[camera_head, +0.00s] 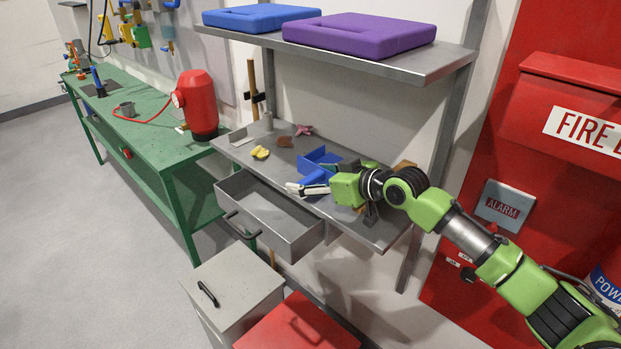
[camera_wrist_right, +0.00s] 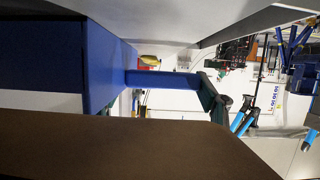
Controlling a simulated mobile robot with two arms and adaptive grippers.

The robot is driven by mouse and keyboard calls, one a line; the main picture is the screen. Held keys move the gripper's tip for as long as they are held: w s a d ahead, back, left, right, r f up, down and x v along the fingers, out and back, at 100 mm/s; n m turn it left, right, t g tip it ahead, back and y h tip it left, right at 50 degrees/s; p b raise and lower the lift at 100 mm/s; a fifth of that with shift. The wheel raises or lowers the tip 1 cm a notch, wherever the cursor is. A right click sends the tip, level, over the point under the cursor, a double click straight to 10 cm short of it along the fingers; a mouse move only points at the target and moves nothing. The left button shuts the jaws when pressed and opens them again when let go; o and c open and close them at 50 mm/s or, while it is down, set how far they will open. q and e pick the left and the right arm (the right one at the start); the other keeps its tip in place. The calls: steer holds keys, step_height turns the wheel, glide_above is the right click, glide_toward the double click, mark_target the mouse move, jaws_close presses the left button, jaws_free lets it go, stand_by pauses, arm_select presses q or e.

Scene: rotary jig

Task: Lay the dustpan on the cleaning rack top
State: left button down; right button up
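The blue dustpan (camera_head: 318,160) rests on the grey metal surface of the rack (camera_head: 240,150), right of centre in the head view. Its blue handle (camera_head: 314,177) points toward the front edge. My right gripper (camera_head: 298,188) is at the handle, just above the front of this surface. Pale fingertips show beside the handle; whether they are closed on it is unclear. In the right wrist view, a blue wall of the dustpan (camera_wrist_right: 108,60) fills the left, and a blue bar (camera_wrist_right: 162,80) runs from it to a dark part. My left gripper is not in view.
A yellow item (camera_head: 260,152), a brown item (camera_head: 284,141) and a pink item (camera_head: 304,130) lie on the surface. An open drawer (camera_head: 270,212) juts out below. An upper shelf (camera_head: 400,72) holds blue and purple cases. A red cabinet (camera_head: 540,150) stands at right.

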steer(key=shift+o, duration=0.9)
steer(key=shift+d, duration=0.1)
steer(key=shift+s+a+r, duration=0.1)
steer(key=shift+a, duration=0.1)
steer(key=shift+r, duration=0.15)
steer(key=shift+s+d, duration=0.1)
steer(key=shift+d, duration=0.1)
steer(key=b+v, duration=0.2)
steer(key=v, duration=0.8)
steer(key=shift+d, duration=0.1)
steer(key=shift+s+d+r+b, duration=0.2)
steer(key=shift+s+d+b, duration=0.2)
steer(key=shift+s, duration=0.15)
